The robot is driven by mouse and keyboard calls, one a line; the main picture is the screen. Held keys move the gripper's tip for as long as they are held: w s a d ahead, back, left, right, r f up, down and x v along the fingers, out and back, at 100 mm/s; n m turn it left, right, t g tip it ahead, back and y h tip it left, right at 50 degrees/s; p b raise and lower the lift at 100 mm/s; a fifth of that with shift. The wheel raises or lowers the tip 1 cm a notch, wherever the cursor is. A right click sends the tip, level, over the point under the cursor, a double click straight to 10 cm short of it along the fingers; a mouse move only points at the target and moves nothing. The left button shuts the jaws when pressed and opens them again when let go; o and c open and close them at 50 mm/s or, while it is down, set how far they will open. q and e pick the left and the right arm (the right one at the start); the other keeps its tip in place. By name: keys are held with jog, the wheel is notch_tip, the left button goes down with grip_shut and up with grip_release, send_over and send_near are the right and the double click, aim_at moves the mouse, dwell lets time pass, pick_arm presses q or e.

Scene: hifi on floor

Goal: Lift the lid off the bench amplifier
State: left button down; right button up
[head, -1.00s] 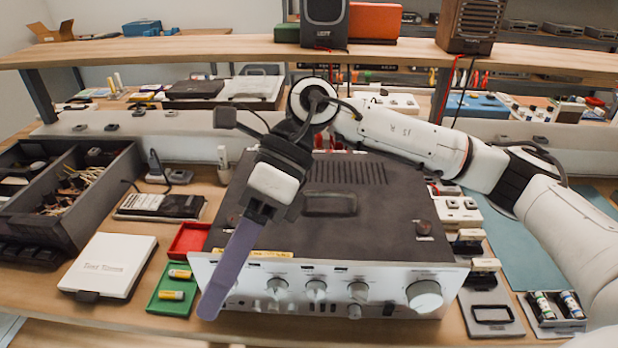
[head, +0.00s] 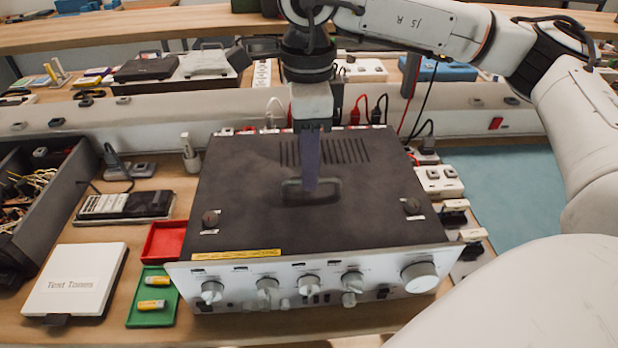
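The bench amplifier has a silver front panel (head: 325,283) with several knobs and stands on the wooden bench. Its dark lid (head: 255,185) lies flat on top, with vent slots toward the back and a handle (head: 333,183) near the middle. A dark round knob sits at the lid's front left (head: 210,218) and another at its front right (head: 413,206). My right gripper (head: 309,187) points straight down at the handle. Its purple finger is seen edge-on and overlaps the handle; its grip and contact are unclear. My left gripper is out of view.
Left of the amplifier are a red tray (head: 164,242), a green tray (head: 140,317) with yellow batteries, and a white Test Tones box (head: 76,278). Power adapters and cables crowd the right and back. A wooden shelf (head: 130,28) spans the back.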

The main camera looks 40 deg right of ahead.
jog(key=f, duration=0.3)
jog(key=shift+s+d+f+p, duration=0.2)
jog(key=shift+d+f+p, duration=0.05)
jog(key=shift+f+p, duration=0.1)
jog(key=shift+f, duration=0.3)
grip_shut()
jog(key=shift+w+r, duration=0.1)
jog(key=shift+r, duration=0.35)
notch_tip(320, 180, up, 9)
jog(key=shift+r+b, duration=0.15)
jog(key=shift+b, duration=0.3)
jog(key=c, duration=0.7)
grip_release()
grip_shut()
